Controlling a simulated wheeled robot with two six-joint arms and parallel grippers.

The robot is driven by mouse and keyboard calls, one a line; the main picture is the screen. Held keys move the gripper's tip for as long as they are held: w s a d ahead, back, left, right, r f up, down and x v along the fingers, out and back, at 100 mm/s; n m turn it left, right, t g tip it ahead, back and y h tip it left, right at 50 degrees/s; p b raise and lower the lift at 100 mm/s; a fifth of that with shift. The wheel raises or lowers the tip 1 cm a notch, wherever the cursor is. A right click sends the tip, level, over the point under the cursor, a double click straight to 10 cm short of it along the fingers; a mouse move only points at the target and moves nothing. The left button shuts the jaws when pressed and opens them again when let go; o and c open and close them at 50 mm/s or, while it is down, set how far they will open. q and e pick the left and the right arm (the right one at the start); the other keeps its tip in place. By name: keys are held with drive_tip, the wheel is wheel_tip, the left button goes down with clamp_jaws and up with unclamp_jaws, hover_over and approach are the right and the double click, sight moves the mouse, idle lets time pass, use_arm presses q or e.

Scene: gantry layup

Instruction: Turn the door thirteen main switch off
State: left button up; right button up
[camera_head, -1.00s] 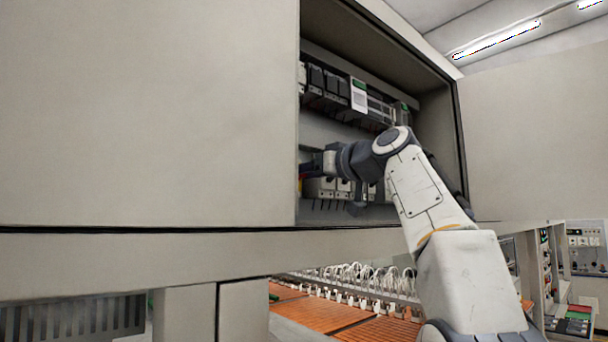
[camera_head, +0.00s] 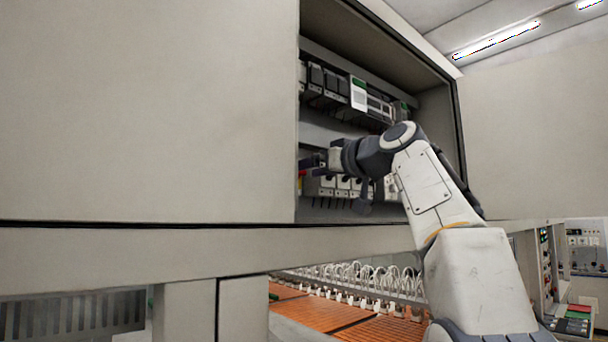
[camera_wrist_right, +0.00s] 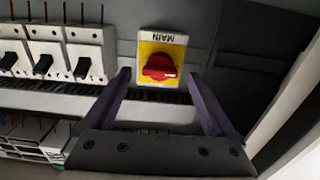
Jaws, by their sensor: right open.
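The main switch (camera_wrist_right: 160,66) is a red rotary knob on a yellow plate marked MAIN, which appears upside down in the right wrist view. In the head view only a sliver of red and yellow (camera_head: 301,181) shows beside the cabinet's left edge. My right gripper (camera_wrist_right: 158,85) is open, its two fingers on either side of the knob and a little short of it, apart from it as far as I can see. In the head view the right gripper (camera_head: 312,164) is inside the cabinet, its tips partly hidden by the door edge. My left gripper is not in view.
White breakers (camera_wrist_right: 42,58) with black toggles stand beside the switch. A grey duct (camera_wrist_right: 95,100) runs below them in the wrist view. The cabinet door (camera_head: 150,110) stands to the left in the head view, and a side panel (camera_head: 530,140) is at the right.

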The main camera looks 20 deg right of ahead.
drive_tip(key=b+v, duration=0.2)
drive_tip(key=v, duration=0.7)
drive_tip(key=shift+b, duration=0.3)
